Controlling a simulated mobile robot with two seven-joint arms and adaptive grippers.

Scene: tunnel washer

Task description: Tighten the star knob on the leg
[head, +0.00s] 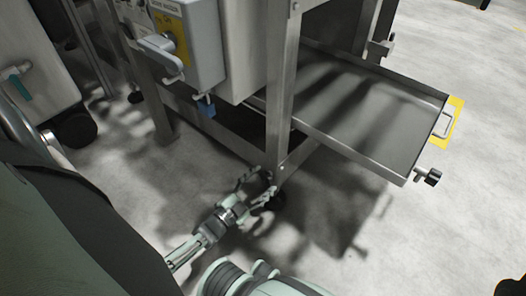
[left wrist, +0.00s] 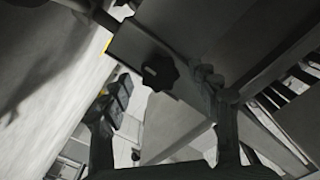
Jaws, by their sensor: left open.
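The metal leg (head: 281,100) comes down at the centre of the head view, in front of the tray. My left gripper (head: 268,187) is at the lower end of this leg, with its fingers spread. In the left wrist view the black star knob (left wrist: 160,72) sits on a grey metal face, between and beyond the fingertips of the open left gripper (left wrist: 168,86). No contact between fingers and knob is visible. In the head view a dark round part (head: 278,201) is partly hidden by the fingers; I cannot tell whether it is the knob. My right gripper is not in view.
A grey control box (head: 200,45) with a blue padlock (head: 207,110) hangs above left. The floor (head: 470,210) at right is open.

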